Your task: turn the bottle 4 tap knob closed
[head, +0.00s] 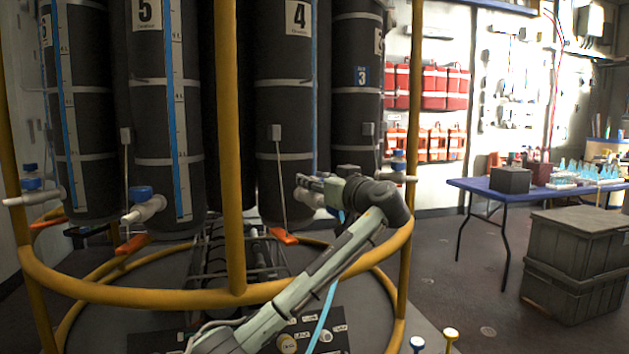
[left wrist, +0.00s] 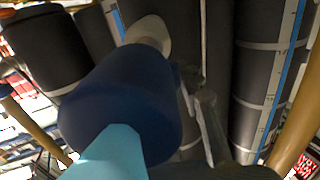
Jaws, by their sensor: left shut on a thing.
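Bottle 4 (head: 284,110) is a tall dark cylinder with a white number label, standing behind the yellow frame. Its pale tap (head: 309,198) sticks out low at the front, partly covered by my left gripper (head: 308,184). The left gripper is shut at this tap. In the left wrist view the dark blue tap knob (left wrist: 120,105) fills the middle, close to the camera, with the pale tap end (left wrist: 150,34) behind it. A grey finger (left wrist: 207,120) lies along the knob's right side. In the head view the knob is mostly hidden by the gripper. My right gripper is not in view.
The yellow rail (head: 150,292) and post (head: 229,150) stand around the bottles. Bottle 5 (head: 150,110) has its own blue knob (head: 141,192). Orange handles (head: 284,236) hang low. A blue table (head: 480,186) and grey crates (head: 575,262) stand right; floor lies open between.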

